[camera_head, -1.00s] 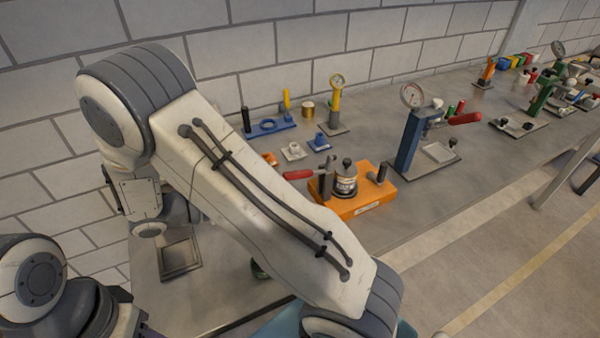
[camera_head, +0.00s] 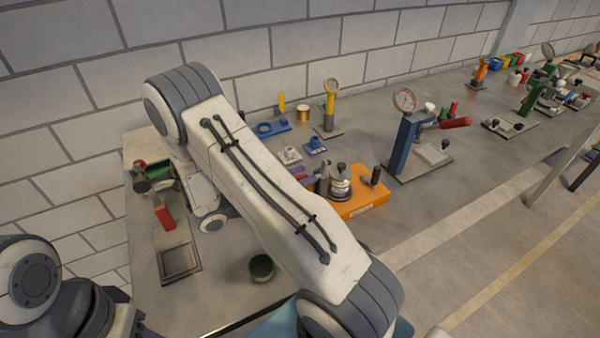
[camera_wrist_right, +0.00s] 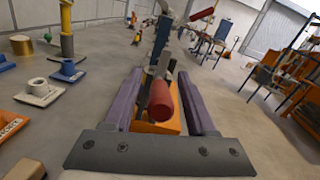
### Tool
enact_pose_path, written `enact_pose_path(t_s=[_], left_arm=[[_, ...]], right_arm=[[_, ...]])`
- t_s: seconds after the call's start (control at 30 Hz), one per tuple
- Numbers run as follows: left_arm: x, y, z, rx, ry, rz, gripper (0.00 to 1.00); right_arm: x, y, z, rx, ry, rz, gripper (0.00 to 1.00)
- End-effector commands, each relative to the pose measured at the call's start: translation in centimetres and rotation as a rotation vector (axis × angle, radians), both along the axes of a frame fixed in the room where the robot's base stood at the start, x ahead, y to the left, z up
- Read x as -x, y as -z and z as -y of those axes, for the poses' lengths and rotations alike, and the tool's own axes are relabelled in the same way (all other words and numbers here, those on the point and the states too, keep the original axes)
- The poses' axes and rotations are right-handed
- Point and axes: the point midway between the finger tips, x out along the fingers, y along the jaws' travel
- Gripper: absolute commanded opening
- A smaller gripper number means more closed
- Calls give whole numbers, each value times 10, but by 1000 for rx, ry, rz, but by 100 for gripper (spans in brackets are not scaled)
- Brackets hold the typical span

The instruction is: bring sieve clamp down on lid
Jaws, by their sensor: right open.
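The sieve clamp stands on an orange base (camera_head: 362,205) on the bench. A jar-like sieve stack (camera_head: 340,183) with a dark knob on top sits on the base, and a dark upright post (camera_head: 375,176) is at its right. My right gripper (camera_head: 310,180) is at the left side of the base. In the right wrist view its purple fingers (camera_wrist_right: 160,85) are open, with the clamp's red handle (camera_wrist_right: 162,100) between them and a gap on each side. The handle hides most of the sieve and lid there. My left gripper is out of view.
A blue gauge press (camera_head: 407,140) with a red handle stands right of the clamp. Behind are a blue fixture (camera_head: 268,128), a white block (camera_head: 290,155) and a yellow gauge post (camera_head: 330,105). A dark cup (camera_head: 262,268) and metal tray (camera_head: 180,262) are nearer, with clear bench between.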

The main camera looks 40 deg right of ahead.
Motion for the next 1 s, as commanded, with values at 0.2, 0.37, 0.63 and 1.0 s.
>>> enact_pose_path(t_s=[0.2,0.37,0.63,1.0], left_arm=[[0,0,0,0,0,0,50],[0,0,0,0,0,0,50],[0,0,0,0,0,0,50],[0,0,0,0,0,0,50]], right_arm=[[1,0,2,0,0,0,57],[1,0,2,0,0,1,26],[0,0,2,0,0,1,0],[0,0,1,0,0,1,0]])
